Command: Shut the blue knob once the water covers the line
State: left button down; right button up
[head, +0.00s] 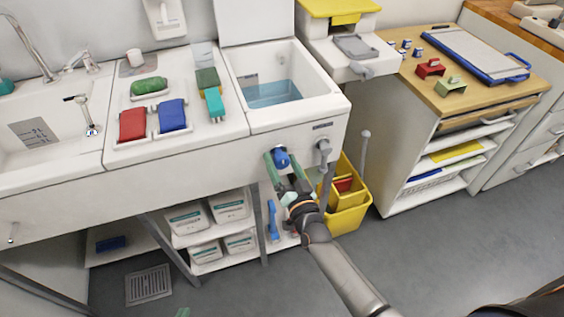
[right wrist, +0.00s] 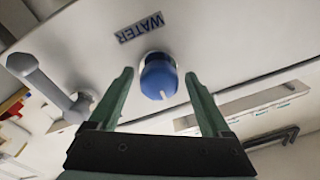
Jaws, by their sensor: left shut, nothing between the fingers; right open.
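The blue knob (head: 281,159) is on the front panel below the basin (head: 337,101). In the right wrist view the knob (right wrist: 158,78) has a white pointer mark, under a WATER label (right wrist: 139,27) that reads upside down. My right gripper (head: 280,164) is open, with a fingertip on each side of the knob; I cannot tell whether they touch it. Blue water (head: 272,94) stands in the lower part of the basin. A small mark (head: 251,80) shows on its inner left wall; I cannot make out the line. Only a green tip of my left gripper (head: 183,312) shows, at the bottom edge.
A grey lever or tap (head: 324,150) sits just right of the knob. A yellow bucket (head: 348,219) stands on the floor below. Open floor lies to the right.

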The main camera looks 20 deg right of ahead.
jog(key=s, duration=1.2)
jog(key=shift+s+d+f, duration=0.2)
jog(key=shift+d+f, duration=0.15)
jog(key=shift+f, duration=0.1)
jog(key=s+f+n+g+p, duration=0.3)
jog(key=s+g, duration=0.1)
jog(key=s, duration=0.2)
jog(key=s+f+n+g+y+p, duration=0.1)
jog(key=s+f+n+g+p, duration=0.2)
jog(key=s, duration=0.4)
jog(key=f+n+g, duration=0.1)
jog(key=g, duration=0.1)
jog(key=shift+s+d+g+p, duration=0.3)
jog(key=shift+p, duration=0.05)
